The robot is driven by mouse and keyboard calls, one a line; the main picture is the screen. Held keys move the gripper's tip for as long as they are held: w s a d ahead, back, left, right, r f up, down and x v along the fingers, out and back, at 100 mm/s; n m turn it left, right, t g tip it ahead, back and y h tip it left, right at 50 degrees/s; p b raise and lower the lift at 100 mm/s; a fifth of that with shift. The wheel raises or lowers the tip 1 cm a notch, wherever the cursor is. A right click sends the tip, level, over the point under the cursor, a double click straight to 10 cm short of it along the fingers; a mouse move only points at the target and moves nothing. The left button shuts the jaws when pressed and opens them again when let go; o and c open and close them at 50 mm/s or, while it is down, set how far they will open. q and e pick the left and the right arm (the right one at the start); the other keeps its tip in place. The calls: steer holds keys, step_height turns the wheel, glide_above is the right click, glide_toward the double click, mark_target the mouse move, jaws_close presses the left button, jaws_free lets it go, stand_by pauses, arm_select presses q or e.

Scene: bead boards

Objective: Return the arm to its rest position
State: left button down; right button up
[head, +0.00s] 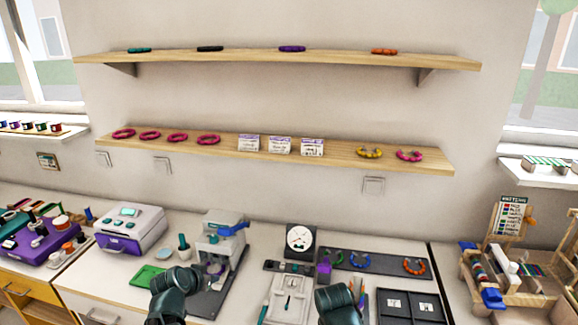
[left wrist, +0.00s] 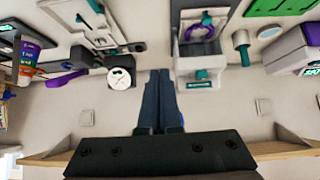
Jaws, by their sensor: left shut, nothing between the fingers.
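My left arm (head: 172,296) shows as a dark, rounded part at the bottom of the head view, in front of the workbench and left of the centre. Its fingertips are hard to make out there. In the left wrist view my left gripper (left wrist: 160,73) has its two long dark fingers side by side and shut, with nothing between them. A dark part of my right arm (head: 340,300) shows at the bottom of the head view; its fingers do not show.
The workbench (head: 135,270) holds a white press (head: 222,240), a dial scale (head: 300,239), a purple-and-white machine (head: 130,229) and a black tray (head: 410,307). A wooden rack (head: 520,290) stands at right. Two wall shelves, upper (head: 250,58) and lower (head: 225,146), carry bead rings.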

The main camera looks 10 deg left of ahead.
arm_select(q)
steer(key=s+d+f+m+g+h, duration=0.1)
steer(key=s+d+f+g, duration=0.1)
steer(key=d, duration=0.5)
steer(key=s+d+f+m+g, duration=0.1)
steer(key=s+d+f+g, duration=0.15)
steer(key=d, duration=0.45)
steer(key=s+d+f+g+y, duration=0.2)
steer(key=s+d+g, duration=0.3)
steer(key=s+d, duration=0.4)
steer(key=s+y, duration=0.1)
steer(key=s, duration=0.1)
steer(key=shift+s+d+m, duration=0.15)
steer(key=shift+s+m, duration=0.15)
